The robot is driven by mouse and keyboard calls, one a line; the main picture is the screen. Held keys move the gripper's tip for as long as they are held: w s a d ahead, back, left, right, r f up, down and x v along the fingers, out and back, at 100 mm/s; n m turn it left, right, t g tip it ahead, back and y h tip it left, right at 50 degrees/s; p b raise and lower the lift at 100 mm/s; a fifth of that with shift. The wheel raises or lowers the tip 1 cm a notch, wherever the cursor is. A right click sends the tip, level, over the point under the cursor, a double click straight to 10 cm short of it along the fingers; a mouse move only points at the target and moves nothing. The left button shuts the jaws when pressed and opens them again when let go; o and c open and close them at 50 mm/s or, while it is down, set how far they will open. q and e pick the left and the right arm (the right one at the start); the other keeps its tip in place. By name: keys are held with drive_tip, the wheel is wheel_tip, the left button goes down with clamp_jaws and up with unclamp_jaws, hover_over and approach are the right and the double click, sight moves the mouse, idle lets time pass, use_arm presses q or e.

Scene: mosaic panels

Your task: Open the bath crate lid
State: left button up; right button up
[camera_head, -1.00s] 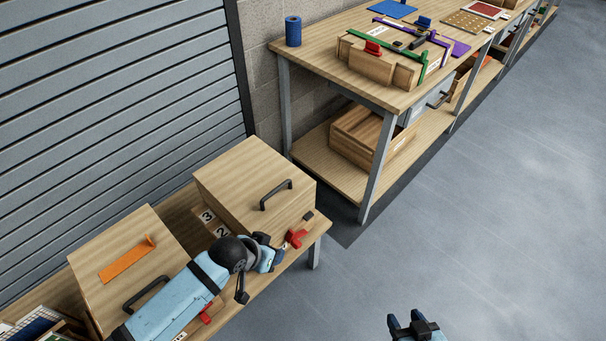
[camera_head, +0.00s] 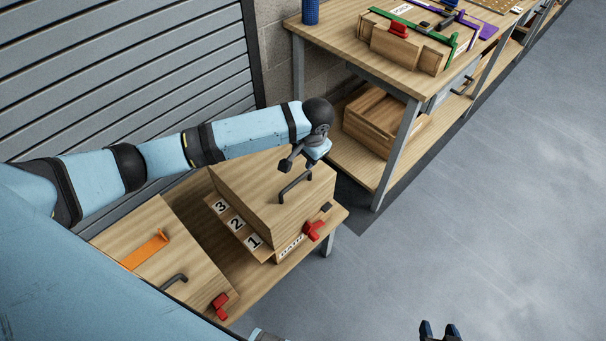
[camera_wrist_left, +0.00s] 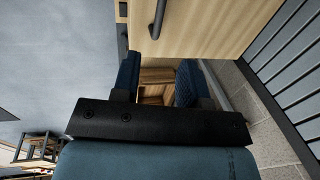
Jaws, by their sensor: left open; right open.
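The bath crate (camera_head: 290,225) stands on the low bench. A label on its front appears to read BATH. Its wooden lid (camera_head: 245,180) lies flat and closed on top, with a dark bar handle (camera_head: 295,187) near the front edge. A red latch-like piece (camera_head: 313,230) is on its front. My left gripper (camera_head: 303,158) is above the lid by the handle, open and empty. In the left wrist view its fingers (camera_wrist_left: 157,82) are spread, and the handle (camera_wrist_left: 158,18) is beyond them, apart. My right gripper (camera_head: 440,332) is open and empty at the bottom edge.
A second lidded crate (camera_head: 145,225) with an orange piece (camera_head: 145,250) and a handle is at left, partly behind my left arm. A workbench (camera_head: 340,40) stands behind. The floor at right is clear.

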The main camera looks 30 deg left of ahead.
sight(299, 178)
use_arm(q)
drive_tip(key=f, duration=0.4)
drive_tip(key=a+f, duration=0.1)
drive_tip(key=f, duration=0.3)
drive_tip(key=a+f, duration=0.1)
drive_tip(key=f, duration=0.2)
drive_tip(key=shift+w+a+f, duration=0.15)
drive_tip(key=shift+w+f, duration=0.2)
drive_tip(key=shift+f, duration=0.05)
clamp_jaws()
